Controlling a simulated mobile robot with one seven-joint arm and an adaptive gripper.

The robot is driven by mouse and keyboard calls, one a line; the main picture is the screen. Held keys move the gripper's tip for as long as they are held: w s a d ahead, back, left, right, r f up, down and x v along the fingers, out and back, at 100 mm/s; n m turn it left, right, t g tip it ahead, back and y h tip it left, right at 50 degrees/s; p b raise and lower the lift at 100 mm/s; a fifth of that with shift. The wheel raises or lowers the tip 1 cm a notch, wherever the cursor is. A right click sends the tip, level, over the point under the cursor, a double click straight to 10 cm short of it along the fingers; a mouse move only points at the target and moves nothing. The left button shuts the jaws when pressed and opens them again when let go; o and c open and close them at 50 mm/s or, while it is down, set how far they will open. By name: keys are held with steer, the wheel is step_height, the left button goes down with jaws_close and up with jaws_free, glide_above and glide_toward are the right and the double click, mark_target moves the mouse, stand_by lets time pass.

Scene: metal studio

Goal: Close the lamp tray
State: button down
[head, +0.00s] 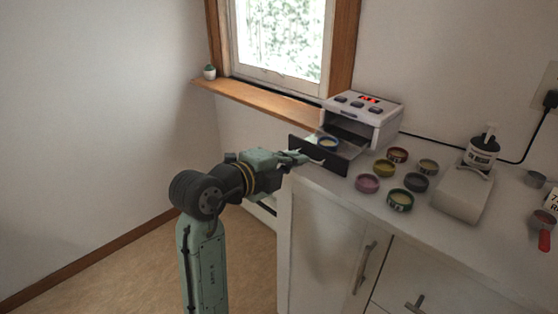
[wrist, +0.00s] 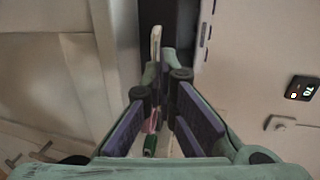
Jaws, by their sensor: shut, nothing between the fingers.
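The lamp (head: 365,118) is a white box with a red display and dark buttons on top. It stands on the counter below the window. Its tray is pulled out toward the left, with a dark front panel (head: 313,153) facing my arm.
Several small coloured pots, including a pink one (head: 367,183) and a green one (head: 400,200), stand on the counter right of the tray. A white machine (head: 463,190) and a bottle (head: 482,152) stand farther right. A black cord runs behind. A potted plant (head: 209,72) is on the sill.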

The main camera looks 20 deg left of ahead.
mark_target(333, 139)
steer(key=shift+w+d+f, duration=0.15)
steer(key=shift+w+d, duration=0.05)
steer(key=shift+w, duration=0.35)
steer(key=r+b+x, duration=0.1)
steer(key=x, duration=0.3)
steer(key=b+x, duration=0.1)
steer(key=x, duration=0.3)
steer(key=r+b+x, duration=0.1)
steer(key=x, duration=0.3)
steer(key=shift+w+d+r, duration=0.2)
steer(key=shift+d+r, duration=0.05)
steer(key=shift+r, duration=0.05)
steer(key=shift+w+r, duration=0.15)
steer(key=shift+w, duration=0.15)
steer(key=shift+d, duration=0.1)
